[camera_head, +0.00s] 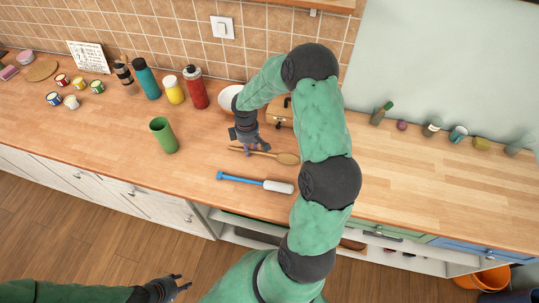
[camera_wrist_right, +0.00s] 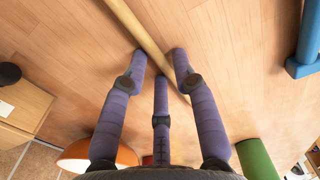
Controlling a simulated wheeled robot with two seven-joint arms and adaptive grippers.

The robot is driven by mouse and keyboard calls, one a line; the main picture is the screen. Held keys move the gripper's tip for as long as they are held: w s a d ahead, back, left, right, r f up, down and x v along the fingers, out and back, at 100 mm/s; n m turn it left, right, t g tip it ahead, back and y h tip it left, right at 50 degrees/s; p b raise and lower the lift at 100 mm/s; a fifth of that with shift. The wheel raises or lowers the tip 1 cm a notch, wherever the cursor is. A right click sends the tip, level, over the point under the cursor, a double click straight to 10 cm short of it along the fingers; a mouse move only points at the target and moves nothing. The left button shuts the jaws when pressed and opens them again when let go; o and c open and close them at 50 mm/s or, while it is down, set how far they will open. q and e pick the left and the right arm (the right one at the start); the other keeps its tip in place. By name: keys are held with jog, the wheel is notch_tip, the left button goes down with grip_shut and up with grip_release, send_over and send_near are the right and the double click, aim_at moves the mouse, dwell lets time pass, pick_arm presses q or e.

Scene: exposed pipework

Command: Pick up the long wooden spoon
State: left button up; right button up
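The long wooden spoon (camera_head: 287,158) lies flat on the wooden counter, its bowl to the right and its handle to the left. My right gripper (camera_head: 252,147) is over the handle, pointing down. In the right wrist view its purple fingers (camera_wrist_right: 160,62) are spread, and the spoon's handle (camera_wrist_right: 135,28) runs slantwise across the gap between the fingertips. I cannot tell whether they touch it. Part of the handle is hidden by the fingers. My left gripper (camera_head: 178,285) is away from the counter, low in the head view, with fingers apart and empty.
A blue-handled brush or spatula (camera_head: 240,179) lies in front of the spoon. A green cup (camera_head: 163,135) stands to the left. Bottles (camera_head: 195,88) stand near the wall. The right counter is mostly clear.

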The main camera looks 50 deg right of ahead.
grip_shut()
jog(key=shift+r, duration=0.15)
